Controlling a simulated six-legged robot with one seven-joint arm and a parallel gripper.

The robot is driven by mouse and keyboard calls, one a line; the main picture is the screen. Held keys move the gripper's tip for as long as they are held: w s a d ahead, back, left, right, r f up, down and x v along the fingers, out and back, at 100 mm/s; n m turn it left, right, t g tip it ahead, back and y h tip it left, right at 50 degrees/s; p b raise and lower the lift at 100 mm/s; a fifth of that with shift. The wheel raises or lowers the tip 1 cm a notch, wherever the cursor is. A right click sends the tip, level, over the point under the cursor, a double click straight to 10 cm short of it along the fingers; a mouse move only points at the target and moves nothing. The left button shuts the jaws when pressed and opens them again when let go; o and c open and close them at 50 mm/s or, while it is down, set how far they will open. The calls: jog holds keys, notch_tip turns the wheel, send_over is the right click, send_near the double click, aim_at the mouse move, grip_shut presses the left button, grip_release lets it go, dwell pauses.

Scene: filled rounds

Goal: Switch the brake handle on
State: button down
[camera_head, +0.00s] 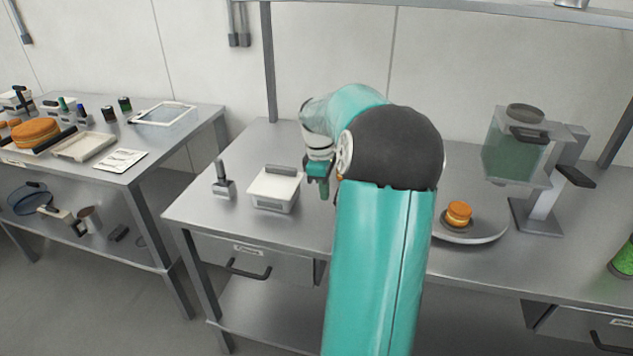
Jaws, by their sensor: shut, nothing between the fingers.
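A small upright lever with a dark grip on a light metal base (222,182) stands at the left of the middle table. It looks like the brake handle, but I cannot read its on or off position. A black handle (575,175) also juts from the stand of the dispenser at the right. My teal arm hides much of the table's middle.
A round plate (487,236) carrying an orange-brown round (458,213) lies right of my arm. The dispenser (516,145) stands behind it. A green-filled container (623,260) is at the right edge. A shelf (470,13) crosses above. A cluttered side table (190,128) stands left.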

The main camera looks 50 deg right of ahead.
jog(key=shift+s+d+r, duration=0.15)
jog(key=shift+s+r, duration=0.05)
jog(key=shift+s, duration=0.2)
jog(key=shift+s+d+r, duration=0.15)
jog(key=shift+s+r, duration=0.05)
jog(key=shift+s, duration=0.2)
jog(key=shift+s+d, duration=0.1)
jog(key=shift+s, duration=0.05)
jog(key=shift+s+d+r+t+y, duration=0.3)
jog(key=shift+s+r+t, duration=0.15)
jog(key=shift+s+t, duration=0.25)
jog(key=s+d+t+y, duration=0.2)
jog(key=s+t, duration=0.4)
jog(key=s, duration=0.3)
jog(key=shift+d+t+y, duration=0.4)
jog(key=shift+d, duration=0.5)
jog(key=shift+s+d, duration=0.1)
jog(key=shift+s, duration=0.1)
jog(key=shift+w, duration=0.1)
